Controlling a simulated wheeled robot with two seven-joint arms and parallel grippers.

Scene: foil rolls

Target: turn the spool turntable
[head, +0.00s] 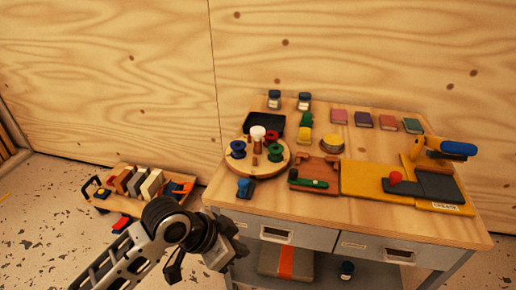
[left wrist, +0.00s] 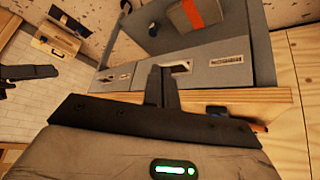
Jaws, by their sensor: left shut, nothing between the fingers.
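The spool turntable (head: 262,169) is a round wooden disc at the left end of the workbench in the head view. It carries a blue spool (head: 238,149), a green spool (head: 276,152), a red spool (head: 271,136) and a white knob (head: 257,132). My left gripper (head: 238,246) is beside the bench's front left corner, below the top's level in the picture and apart from the turntable. In the left wrist view, its fingers (left wrist: 161,86) are together and empty, in front of the bench's drawers. The turntable is not clear in that view. My right gripper is not visible.
The workbench (head: 330,207) has a small blue item (head: 245,188) close in front of the turntable. A wooden block with a green tool (head: 308,183) sits to its right, and a black tray (head: 264,121) behind. A low wooden caddy (head: 180,184) stands on the floor at left.

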